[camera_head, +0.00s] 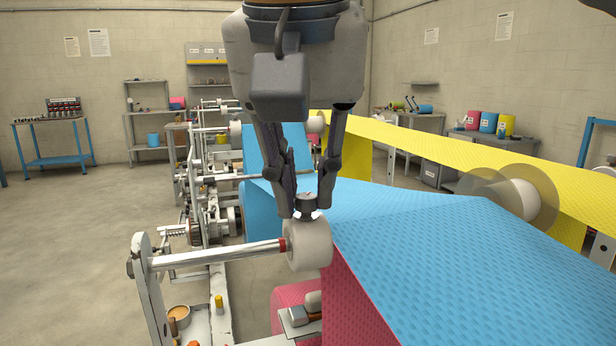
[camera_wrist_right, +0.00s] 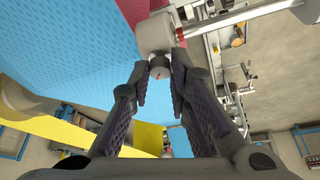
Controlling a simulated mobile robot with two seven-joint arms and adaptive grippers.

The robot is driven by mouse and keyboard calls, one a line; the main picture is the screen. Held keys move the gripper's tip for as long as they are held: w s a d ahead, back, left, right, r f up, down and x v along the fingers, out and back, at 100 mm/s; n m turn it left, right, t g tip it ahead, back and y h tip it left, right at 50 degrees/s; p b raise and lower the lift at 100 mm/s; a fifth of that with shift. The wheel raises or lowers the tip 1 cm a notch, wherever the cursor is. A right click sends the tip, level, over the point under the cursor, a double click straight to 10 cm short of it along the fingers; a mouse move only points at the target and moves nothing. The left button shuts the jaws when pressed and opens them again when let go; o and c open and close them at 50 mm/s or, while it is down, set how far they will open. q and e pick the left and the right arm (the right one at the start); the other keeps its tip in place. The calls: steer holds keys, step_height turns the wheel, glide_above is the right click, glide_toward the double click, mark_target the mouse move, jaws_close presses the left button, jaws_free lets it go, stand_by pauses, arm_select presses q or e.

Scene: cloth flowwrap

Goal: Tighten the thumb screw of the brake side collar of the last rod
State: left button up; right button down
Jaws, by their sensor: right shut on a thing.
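The brake side collar (camera_head: 309,245) is a pale round collar on the near rod (camera_head: 215,254), beside the blue cloth. A dark-topped thumb screw (camera_head: 307,203) stands up from the collar. My right gripper (camera_head: 306,204) comes down from above and is shut on the thumb screw, one finger on each side. In the right wrist view the thumb screw (camera_wrist_right: 159,68) sits between the fingertips, with the pale collar (camera_wrist_right: 153,36) just beyond it. The finger contact is partly hidden by the fingers. My left gripper is not in view.
Blue cloth (camera_head: 450,250) spreads right of the collar, with pink cloth (camera_head: 360,300) hanging below. A yellow web (camera_head: 440,150) runs behind, past a translucent disc (camera_head: 540,195). The machine frame (camera_head: 150,290) holds the rod's left end. Open floor (camera_head: 80,240) lies at left.

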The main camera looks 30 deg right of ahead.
steer(key=shift+a+m+g+h, duration=0.1)
steer(key=shift+m+g+h, duration=0.25)
steer(key=shift+m, duration=0.85)
steer(key=c, duration=1.5)
jaws_free()
